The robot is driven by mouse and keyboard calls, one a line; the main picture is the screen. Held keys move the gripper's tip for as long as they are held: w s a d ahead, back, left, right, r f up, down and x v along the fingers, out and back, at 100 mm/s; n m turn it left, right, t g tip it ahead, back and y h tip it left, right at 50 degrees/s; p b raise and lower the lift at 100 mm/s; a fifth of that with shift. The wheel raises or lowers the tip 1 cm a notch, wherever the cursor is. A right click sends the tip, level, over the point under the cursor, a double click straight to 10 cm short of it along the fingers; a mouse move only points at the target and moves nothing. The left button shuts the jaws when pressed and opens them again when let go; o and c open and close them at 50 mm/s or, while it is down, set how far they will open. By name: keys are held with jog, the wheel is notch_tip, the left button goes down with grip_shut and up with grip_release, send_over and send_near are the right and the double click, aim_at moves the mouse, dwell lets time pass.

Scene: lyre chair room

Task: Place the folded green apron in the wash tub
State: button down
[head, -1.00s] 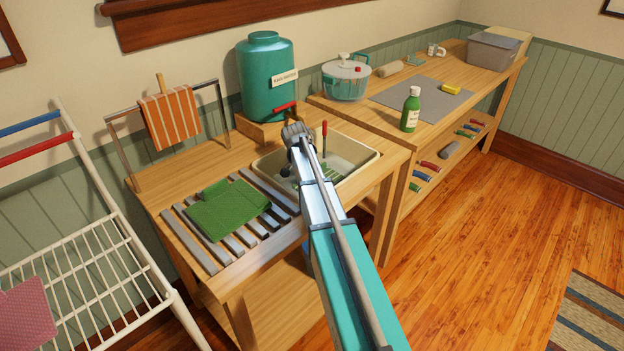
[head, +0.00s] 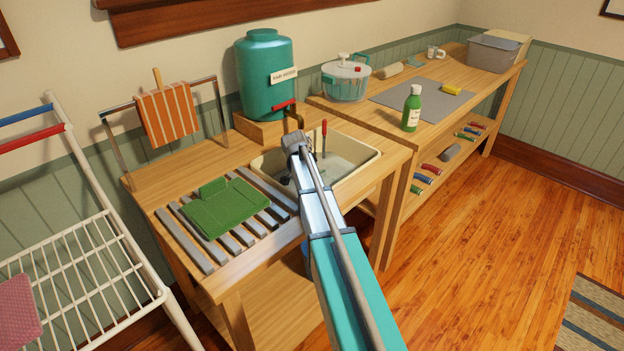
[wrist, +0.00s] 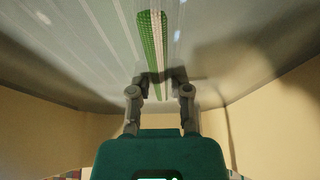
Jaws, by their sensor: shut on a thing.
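The folded green apron (head: 226,207) lies flat on the grey slatted rack left of the wash tub, with a smaller folded piece on top. The wash tub (head: 369,166) is a cream basin set into the wooden stand, with clear water in it. My gripper (wrist: 160,79) is down in the tub, mostly hidden behind my arm in the head view. In the wrist view it is shut on a narrow green-and-white striped cloth (wrist: 152,40), seen nearly edge-on. How far the cloth is under water I cannot tell.
A teal water urn (head: 265,75) with a tap stands behind the tub. A red-handled tool (head: 324,135) stands up in the tub. An orange striped towel (head: 168,115) hangs at the back left. A green bottle (head: 411,108) stands on the right bench.

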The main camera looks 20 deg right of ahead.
jog(key=shift+f, duration=0.15)
jog(key=c, duration=0.6)
grip_release()
jog(key=shift+r, duration=0.25)
jog(key=p+v, duration=1.1)
jog(key=v, duration=0.1)
jog(key=shift+s, duration=0.1)
dwell(0.6)
